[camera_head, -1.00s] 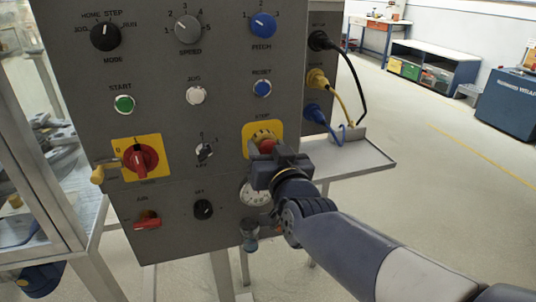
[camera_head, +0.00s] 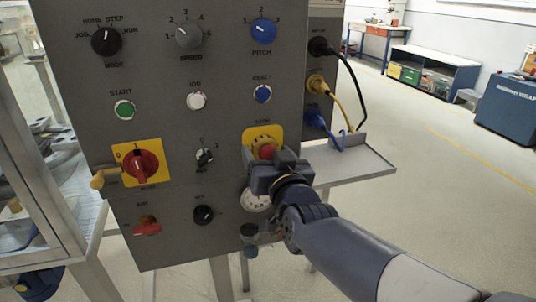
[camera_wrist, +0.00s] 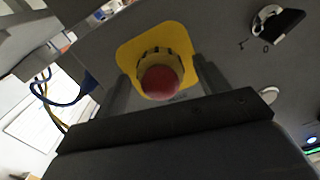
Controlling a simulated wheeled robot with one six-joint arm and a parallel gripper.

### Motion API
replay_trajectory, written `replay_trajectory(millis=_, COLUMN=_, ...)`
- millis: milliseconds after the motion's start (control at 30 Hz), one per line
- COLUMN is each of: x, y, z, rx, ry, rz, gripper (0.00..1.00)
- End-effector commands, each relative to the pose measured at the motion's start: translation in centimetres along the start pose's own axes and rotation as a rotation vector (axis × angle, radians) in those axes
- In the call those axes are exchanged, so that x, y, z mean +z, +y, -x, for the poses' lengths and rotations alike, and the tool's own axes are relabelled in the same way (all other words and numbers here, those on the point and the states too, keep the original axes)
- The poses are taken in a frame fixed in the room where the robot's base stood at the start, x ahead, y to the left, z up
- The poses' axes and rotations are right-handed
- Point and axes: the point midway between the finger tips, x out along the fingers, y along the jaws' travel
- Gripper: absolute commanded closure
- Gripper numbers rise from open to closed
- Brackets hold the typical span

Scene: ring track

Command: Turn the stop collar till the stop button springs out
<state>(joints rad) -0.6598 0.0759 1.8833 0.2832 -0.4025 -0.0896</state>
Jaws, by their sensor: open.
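The stop button (camera_head: 267,152) is a red dome inside a ridged yellow stop collar (camera_head: 262,140), on a yellow plate on the grey panel. In the wrist view the red button (camera_wrist: 160,82) sits in front of the collar (camera_wrist: 154,60), with the yellow plate behind. My gripper (camera_head: 278,165) is just in front of and below the button in the head view. In the wrist view its two open fingers stand on either side of the button and collar, with a gap on each side. I cannot tell whether the fingertips reach the collar's depth.
The grey panel (camera_head: 165,240) carries other knobs and buttons, including a red switch (camera_head: 141,165) on a yellow plate and a blue reset button (camera_head: 262,93). Plugged cables (camera_head: 350,95) and a small shelf (camera_head: 350,165) lie right of the panel.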

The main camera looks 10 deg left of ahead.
Motion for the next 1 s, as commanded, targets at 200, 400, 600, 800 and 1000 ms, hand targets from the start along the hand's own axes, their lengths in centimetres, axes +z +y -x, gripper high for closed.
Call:
replay_trajectory(millis=200, x=-0.2, y=-0.1, z=1.6, rx=-0.001, ry=0.002, rz=0.0, gripper=0.3)
replay_trajectory(millis=400, x=-0.2, y=-0.1, z=5.1, rx=-0.001, ry=0.003, rz=-0.001, gripper=0.3)
replay_trajectory(millis=600, x=-0.2, y=-0.1, z=8.3, rx=-0.002, ry=0.002, rz=0.0, gripper=0.3)
replay_trajectory(millis=800, x=-0.1, y=-0.1, z=10.3, rx=-0.001, ry=0.0, rz=0.0, gripper=0.3)
replay_trajectory(millis=1000, x=0.0, y=0.0, z=10.8, rx=0.0, ry=-0.001, rz=0.0, gripper=0.3)
